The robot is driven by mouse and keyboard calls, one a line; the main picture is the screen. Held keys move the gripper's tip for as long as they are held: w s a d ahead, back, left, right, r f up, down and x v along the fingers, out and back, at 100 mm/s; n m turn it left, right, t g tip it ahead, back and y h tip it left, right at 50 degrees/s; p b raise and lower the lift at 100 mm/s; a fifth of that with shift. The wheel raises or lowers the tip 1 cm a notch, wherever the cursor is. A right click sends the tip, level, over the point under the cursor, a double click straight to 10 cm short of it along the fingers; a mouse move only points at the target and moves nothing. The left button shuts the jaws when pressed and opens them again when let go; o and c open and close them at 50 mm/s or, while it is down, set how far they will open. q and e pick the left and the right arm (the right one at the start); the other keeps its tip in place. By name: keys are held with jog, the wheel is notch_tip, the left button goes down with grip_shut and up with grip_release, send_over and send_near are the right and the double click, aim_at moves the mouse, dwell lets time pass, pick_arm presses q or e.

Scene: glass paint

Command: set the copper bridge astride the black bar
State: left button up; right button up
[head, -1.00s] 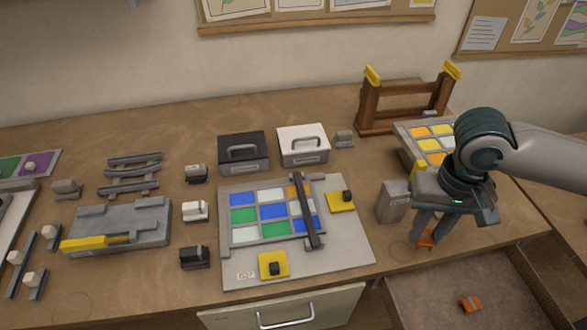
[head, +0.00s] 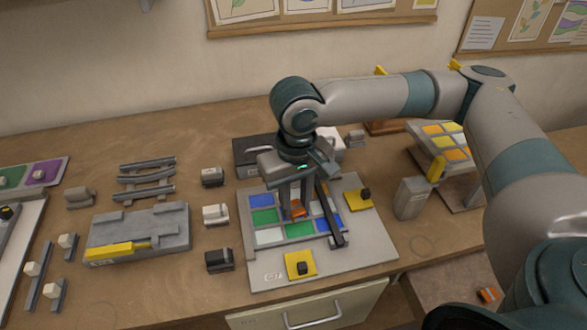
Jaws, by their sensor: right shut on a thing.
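The copper bridge (head: 298,209) is a small orange-copper piece between the fingertips of my right gripper (head: 295,212). The right gripper is shut on it, over the coloured glass panel (head: 375,246). The black bar (head: 331,220) lies across the panel, running from the back toward the front right. Its far end is partly hidden by my gripper. The bridge appears just left of the bar and not astride it; its height above the glass is hard to tell. My left gripper is not in view.
Yellow blocks with dark knobs sit on the panel at the right (head: 358,201) and front (head: 300,264). A grey block (head: 410,198) stands to the right. Black (head: 247,168) and white boxes are behind my gripper. Another orange piece (head: 488,295) lies in the open drawer.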

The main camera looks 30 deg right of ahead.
jog(key=shift+w+a, duration=0.15)
jog(key=shift+a, duration=0.3)
jog(key=shift+n, duration=0.3)
